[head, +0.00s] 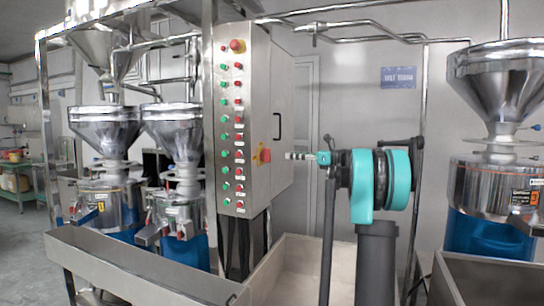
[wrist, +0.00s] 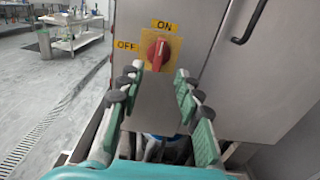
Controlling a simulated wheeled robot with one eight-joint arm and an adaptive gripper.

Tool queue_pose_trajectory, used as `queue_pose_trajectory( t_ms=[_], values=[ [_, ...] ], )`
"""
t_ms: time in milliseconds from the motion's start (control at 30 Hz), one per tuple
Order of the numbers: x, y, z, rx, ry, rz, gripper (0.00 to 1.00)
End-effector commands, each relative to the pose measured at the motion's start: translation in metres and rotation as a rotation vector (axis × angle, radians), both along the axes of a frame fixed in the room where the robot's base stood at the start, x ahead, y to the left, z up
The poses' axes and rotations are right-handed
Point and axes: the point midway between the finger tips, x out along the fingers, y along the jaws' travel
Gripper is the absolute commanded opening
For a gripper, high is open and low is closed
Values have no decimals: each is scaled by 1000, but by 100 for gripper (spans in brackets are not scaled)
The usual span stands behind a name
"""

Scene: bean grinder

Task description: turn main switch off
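The main switch (wrist: 158,52) is a red knob on a yellow plate on the side of the steel cabinet. Its handle stands nearly upright, toward the ON label (wrist: 164,24) above it. The OFF label (wrist: 126,45) is to its left. In the head view the switch (head: 264,155) shows edge-on at the cabinet's right side. My gripper (wrist: 158,73) is open and empty, with its green-and-grey fingers apart. In the wrist view its tips lie lower left and lower right of the knob. In the head view my gripper (head: 290,156) points left at the switch, with a small gap between them.
The cabinet front (head: 232,130) carries several red and green buttons and a red emergency knob (head: 237,46). A black door handle (wrist: 248,22) is to the right of the switch. Steel trough walls (head: 150,270) run below. Grinders with funnels (head: 105,125) stand left and right.

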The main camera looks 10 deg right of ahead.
Motion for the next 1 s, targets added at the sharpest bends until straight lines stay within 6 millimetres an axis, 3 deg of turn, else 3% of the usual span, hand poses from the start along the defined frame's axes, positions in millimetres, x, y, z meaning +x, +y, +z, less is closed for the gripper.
queue_pose_trajectory(
  t_ms=[200,500,933,1000],
  values=[
    [21,40,0,0,-1,3,34],
    [44,77,0,-1,0,1,34],
    [49,85,0,-1,0,-1,34],
    [49,85,0,-1,0,-1,28]
  ],
)
